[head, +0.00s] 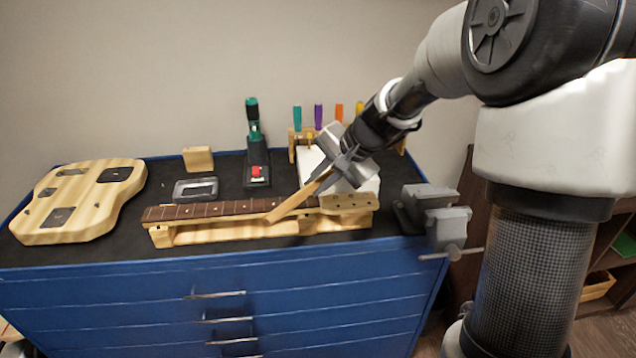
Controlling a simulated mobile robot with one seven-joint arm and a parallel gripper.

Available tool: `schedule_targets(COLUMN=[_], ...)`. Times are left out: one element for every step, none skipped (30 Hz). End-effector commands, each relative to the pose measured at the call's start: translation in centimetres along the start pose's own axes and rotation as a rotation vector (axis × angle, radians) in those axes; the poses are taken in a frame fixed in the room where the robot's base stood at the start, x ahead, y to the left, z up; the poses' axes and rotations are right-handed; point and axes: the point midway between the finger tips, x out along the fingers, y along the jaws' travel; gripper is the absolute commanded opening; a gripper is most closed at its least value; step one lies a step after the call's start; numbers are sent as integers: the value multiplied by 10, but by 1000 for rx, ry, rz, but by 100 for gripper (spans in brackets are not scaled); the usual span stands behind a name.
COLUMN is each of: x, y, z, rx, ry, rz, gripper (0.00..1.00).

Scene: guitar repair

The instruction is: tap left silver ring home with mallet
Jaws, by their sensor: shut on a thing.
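My gripper (334,172) is above the head end of the guitar neck, shut on the wooden handle of what seems to be the mallet (296,200). The handle slants down and left across the fretboard; its lower end overlaps the neck's front side in the picture. I cannot make out a mallet head, nor whether the handle touches the neck. The neck (215,210) lies lengthwise on a wooden support, with its pale headstock (352,202) at the right. Small marks show on the headstock, too small to tell which is the left silver ring.
A blue cabinet (130,290) with a dark top carries everything. A guitar body (80,215) lies left, with a clear-lidded box (195,190), wood block (198,158) and green-black tool (255,150) behind the neck. A screwdriver rack stands at the back; a grey vise (440,212) is at right.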

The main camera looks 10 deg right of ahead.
Motion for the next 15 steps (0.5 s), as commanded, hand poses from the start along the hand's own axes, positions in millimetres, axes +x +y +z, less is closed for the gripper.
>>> schedule_targets(x=[-4,-5,-8,-10,-13,-16,-19,-22,-25,-27,-30,-33,-36,-38,-40], y=[-3,-4,-6,-8,-10,-12,-14,-16,-18,-20,-22,-24,-26,-27,-29], z=[0,0,0,0,0,0,0,0,0,-1,-1,-1,-1,-1,-1], rx=[-1,-1,-1,-2,-2,-1,-1,-1,-1,0,0,0,0,0,0], ry=[2,2,2,2,2,2,2,2,2,2,3,3,3,3,3], rz=[-1,-1,-2,-2,-2,-2,-2,-2,-2,-2,-2,-2,-2,-2,-2], gripper=[0,0,0,0,0,0,0,0,0,0,0,0,0,0,0])
